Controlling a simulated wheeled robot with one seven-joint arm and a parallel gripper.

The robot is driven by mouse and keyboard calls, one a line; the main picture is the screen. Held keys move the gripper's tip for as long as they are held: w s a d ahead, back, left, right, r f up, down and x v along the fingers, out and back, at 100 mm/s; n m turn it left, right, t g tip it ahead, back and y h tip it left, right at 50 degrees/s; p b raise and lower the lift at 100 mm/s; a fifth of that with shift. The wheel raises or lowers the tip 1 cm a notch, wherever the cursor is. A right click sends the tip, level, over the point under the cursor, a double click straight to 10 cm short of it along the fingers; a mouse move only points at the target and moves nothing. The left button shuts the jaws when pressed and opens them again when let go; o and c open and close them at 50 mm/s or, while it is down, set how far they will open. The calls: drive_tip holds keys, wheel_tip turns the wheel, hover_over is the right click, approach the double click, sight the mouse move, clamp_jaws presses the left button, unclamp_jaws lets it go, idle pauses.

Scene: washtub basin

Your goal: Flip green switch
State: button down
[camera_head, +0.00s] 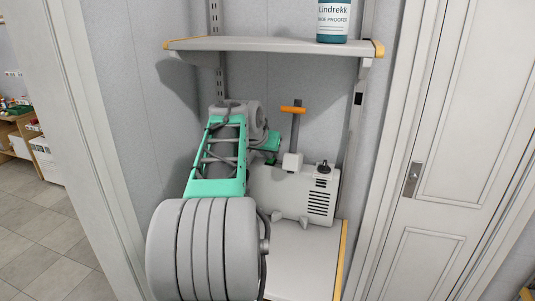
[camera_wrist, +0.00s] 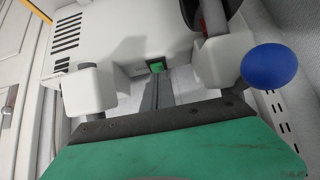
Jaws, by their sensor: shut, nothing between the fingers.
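A small green switch (camera_wrist: 157,67) sits in a dark recess on the near face of a white machine (camera_wrist: 130,30) in the wrist view. My gripper (camera_wrist: 156,76) is shut and empty, its narrow grey fingers together and their tips just below the switch in the picture. I cannot tell if they touch it. In the head view the white machine (camera_head: 300,195) stands on a lower shelf, and my green arm reaches to its left end. The switch is hidden there.
A grey lever with an orange handle (camera_head: 292,109) rises above the machine. A blue ball knob (camera_wrist: 270,67) is right of my gripper. An upper shelf (camera_head: 270,45) holds a bottle (camera_head: 332,22). A closed door (camera_head: 448,130) is at right.

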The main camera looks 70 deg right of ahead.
drive_tip(key=p+v, duration=0.1)
drive_tip(key=v, duration=0.9)
drive_tip(key=shift+p, duration=0.4)
drive_tip(key=shift+a+f, duration=0.15)
